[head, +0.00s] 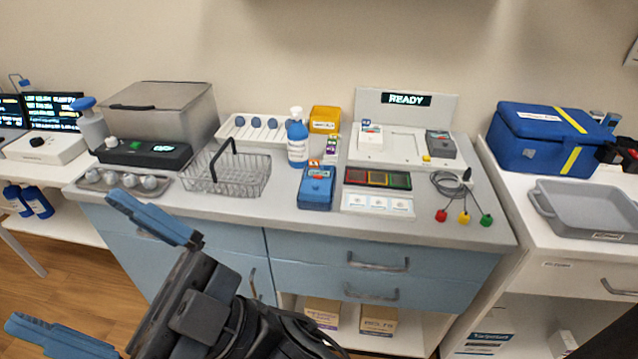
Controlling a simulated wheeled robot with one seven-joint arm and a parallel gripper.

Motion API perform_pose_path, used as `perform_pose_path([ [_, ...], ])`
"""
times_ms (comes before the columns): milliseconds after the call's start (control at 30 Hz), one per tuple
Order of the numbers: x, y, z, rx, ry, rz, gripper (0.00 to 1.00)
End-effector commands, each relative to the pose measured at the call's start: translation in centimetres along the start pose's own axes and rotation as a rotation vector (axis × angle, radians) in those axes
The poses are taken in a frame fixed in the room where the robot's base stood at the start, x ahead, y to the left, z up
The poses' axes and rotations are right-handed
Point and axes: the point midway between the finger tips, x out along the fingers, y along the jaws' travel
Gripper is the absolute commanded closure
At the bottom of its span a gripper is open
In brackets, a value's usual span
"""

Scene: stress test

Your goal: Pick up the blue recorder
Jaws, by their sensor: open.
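The blue recorder (316,188) is a small box-shaped device lying on the grey counter (250,213), near the middle of the head view. A small orange tag stands at its back edge. My gripper (75,265) is at the lower left, in front of the counter's blue drawers. Its two blue fingers are spread wide apart with nothing between them. It is well to the left of the recorder and apart from it, and the recorder is fully in view.
A wire basket (243,180) stands left of the recorder, and a blue-white bottle (297,140) behind it. A panel of coloured squares (378,179) and a white card strip (377,204) lie to its right. Cables with coloured ends (464,192) lie further right. Bare counter shows in front.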

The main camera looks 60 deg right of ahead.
Motion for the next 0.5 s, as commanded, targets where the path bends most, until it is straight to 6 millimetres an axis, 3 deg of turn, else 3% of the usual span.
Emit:
perform_pose_path([
  [100,3.1,-0.1,1.0,-0.077,0.108,-0.164,0.00],
  [233,5.1,-0.6,2.6,-0.155,0.179,-0.374,0.00],
  [367,5.7,-0.7,5.0,-0.235,0.196,-0.610,0.00],
  [500,4.7,0.3,8.7,-0.319,0.146,-0.882,0.00],
])
